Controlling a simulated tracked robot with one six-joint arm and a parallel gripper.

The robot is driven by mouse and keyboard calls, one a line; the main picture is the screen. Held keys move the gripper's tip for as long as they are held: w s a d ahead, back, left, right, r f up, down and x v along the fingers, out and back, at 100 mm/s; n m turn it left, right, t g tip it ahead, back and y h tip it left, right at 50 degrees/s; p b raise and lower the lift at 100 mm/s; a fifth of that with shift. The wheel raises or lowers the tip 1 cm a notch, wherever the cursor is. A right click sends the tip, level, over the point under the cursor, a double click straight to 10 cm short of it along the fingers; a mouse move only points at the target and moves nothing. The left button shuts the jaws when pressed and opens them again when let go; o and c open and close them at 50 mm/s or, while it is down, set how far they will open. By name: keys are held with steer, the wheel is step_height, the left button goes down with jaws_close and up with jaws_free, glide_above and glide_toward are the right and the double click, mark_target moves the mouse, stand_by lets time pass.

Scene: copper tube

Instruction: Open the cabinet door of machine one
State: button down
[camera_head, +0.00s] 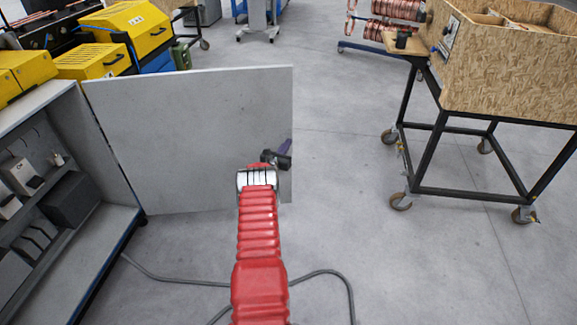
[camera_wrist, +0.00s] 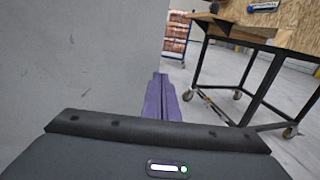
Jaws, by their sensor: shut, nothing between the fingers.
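The grey cabinet door (camera_head: 190,130) stands swung wide open, hinged at its left edge on the grey cabinet (camera_head: 125,222). The cabinet interior shows at the left. My gripper (camera_head: 285,146) is at the door's right, free edge, in front of its face. In the wrist view the purple fingers of my gripper (camera_wrist: 160,98) are together and empty, with the door (camera_wrist: 70,60) filling the left side beside them. Whether the fingers touch the door I cannot tell. No handle is visible on the door.
A wheeled black-framed cart (camera_head: 455,185) with a chipboard box (camera_head: 515,75) stands at the right. Yellow machines (camera_head: 130,30) stand behind the door. A cable (camera_head: 320,275) lies on the floor in front. Grey floor is clear between door and cart.

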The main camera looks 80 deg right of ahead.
steer(key=s+a, duration=0.4)
steer(key=a, duration=0.7)
steer(key=shift+s, duration=0.3)
steer(key=shift+a, duration=0.1)
stand_by(0.7)
